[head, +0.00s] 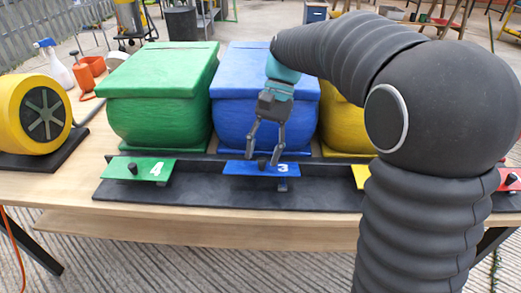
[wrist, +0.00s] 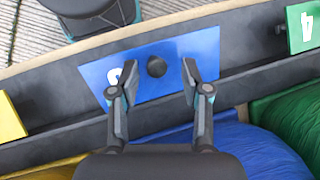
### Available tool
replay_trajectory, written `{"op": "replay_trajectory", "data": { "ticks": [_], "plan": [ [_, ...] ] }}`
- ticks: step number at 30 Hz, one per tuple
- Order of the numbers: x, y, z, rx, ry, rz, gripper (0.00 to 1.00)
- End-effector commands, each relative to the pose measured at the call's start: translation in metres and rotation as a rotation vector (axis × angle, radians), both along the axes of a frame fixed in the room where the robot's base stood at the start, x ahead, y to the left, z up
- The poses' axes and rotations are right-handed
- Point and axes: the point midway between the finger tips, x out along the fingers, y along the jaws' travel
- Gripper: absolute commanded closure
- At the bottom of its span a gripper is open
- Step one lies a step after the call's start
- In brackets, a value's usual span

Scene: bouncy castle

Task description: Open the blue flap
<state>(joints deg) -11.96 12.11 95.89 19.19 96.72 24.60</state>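The blue flap (head: 240,168) is a flat blue plate marked 3, with a black knob (head: 262,162) on it. It lies about level on a black rail in front of the blue bin (head: 237,115). In the wrist view, the blue flap (wrist: 205,45) fills the middle and its knob (wrist: 157,67) stands between my fingers. My gripper (head: 263,158) points down over the flap and is open, with one finger on each side of the knob. In the wrist view, my gripper (wrist: 152,82) shows gaps between both fingers and the knob. Whether the fingertips touch the plate, I cannot tell.
A green flap (head: 147,169) marked 4 lies to the left, before a green bin (head: 160,90). A yellow flap (head: 361,177) and yellow bin (head: 342,125) are to the right, partly behind my arm. A yellow wheel-like device (head: 36,112) stands at the table's left.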

Motion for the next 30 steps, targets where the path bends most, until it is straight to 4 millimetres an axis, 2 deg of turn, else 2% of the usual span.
{"op": "replay_trajectory", "data": {
  "ticks": [8,21,30],
  "plan": [
    [0.004,-0.002,0.007,-0.001,0.000,0.001,0.53],
    [0.041,-0.021,0.073,0.000,-0.002,-0.002,0.53],
    [0.054,-0.028,0.099,0.000,0.000,0.000,0.53]
  ]
}}
